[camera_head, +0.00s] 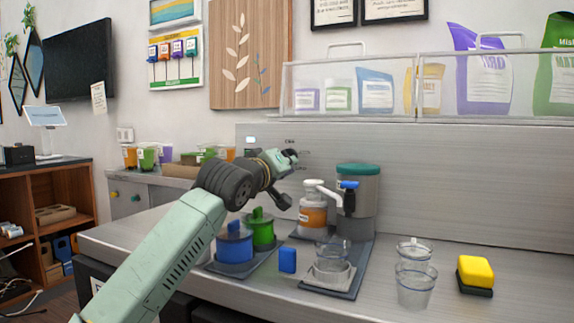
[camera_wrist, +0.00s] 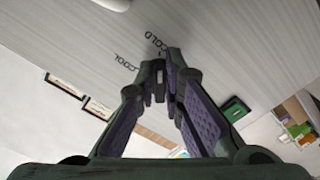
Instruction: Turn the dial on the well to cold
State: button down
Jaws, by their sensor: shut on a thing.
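My gripper (camera_head: 290,157) reaches up to the brushed metal back panel (camera_head: 440,165), beside small dark lettering. In the wrist view my gripper (camera_wrist: 160,75) has its two fingers closed together on a small dark piece, the dial (camera_wrist: 159,84), against the panel. The words COLD (camera_wrist: 156,42) and COOL (camera_wrist: 126,63) are printed on the panel close to the fingertips. The fingers hide most of the dial, so its exact pointing direction cannot be told. In the head view the gripper covers the dial.
Below my arm stand a blue canister (camera_head: 234,247) and a green canister (camera_head: 263,230). A pump bottle (camera_head: 313,212), a green-lidded container (camera_head: 358,195), clear cups (camera_head: 413,285) and a yellow sponge (camera_head: 476,271) stand to the right. A clear shelf box (camera_head: 350,88) is above.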

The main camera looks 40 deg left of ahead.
jog(key=c, duration=1.7)
grip_release()
jog(key=shift+s, duration=0.1)
jog(key=v, duration=1.1)
jog(key=shift+s+d, duration=0.15)
jog(key=shift+s, duration=0.25)
